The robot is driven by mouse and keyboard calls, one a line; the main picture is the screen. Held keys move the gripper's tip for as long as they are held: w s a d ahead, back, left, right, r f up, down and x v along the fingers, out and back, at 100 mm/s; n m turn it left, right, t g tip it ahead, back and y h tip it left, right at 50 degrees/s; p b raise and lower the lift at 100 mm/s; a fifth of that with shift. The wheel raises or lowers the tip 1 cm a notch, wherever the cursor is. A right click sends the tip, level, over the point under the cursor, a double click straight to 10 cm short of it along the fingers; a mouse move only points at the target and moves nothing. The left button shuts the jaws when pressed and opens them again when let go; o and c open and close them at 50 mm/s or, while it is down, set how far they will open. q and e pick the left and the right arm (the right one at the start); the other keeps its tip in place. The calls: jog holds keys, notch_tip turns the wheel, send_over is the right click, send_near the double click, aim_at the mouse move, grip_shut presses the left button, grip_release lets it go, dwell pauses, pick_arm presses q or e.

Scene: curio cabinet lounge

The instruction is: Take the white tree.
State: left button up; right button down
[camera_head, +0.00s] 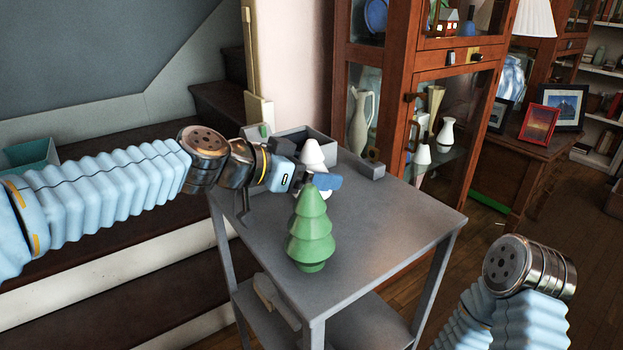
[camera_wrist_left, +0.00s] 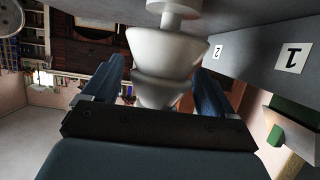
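The white tree (camera_head: 313,154) stands upright on the grey table (camera_head: 385,235), behind the green tree (camera_head: 311,232). My left gripper (camera_head: 318,181) reaches in from the left at the white tree, and a blue finger hides part of its lower half. In the left wrist view the white tree (camera_wrist_left: 158,55) appears trunk-up between the two blue fingers of my left gripper (camera_wrist_left: 158,75). The fingers are apart, with a narrow gap showing beside the tree. Its tip is hidden by the gripper body. My right gripper is out of view; only my right arm shows at lower right.
A grey open box (camera_head: 290,135) and a small grey block (camera_head: 371,169) are at the table's back. The green tree stands close in front of the left gripper. A wooden glass cabinet (camera_head: 400,75) stands behind the table. The table's right side is clear.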

aim_at(312, 140)
pick_arm(q)
jog(key=c, duration=1)
jog(key=shift+r, duration=0.1)
notch_tip(312, 140, up, 10)
jog(key=p, duration=0.3)
jog(key=o, duration=0.6)
grip_shut()
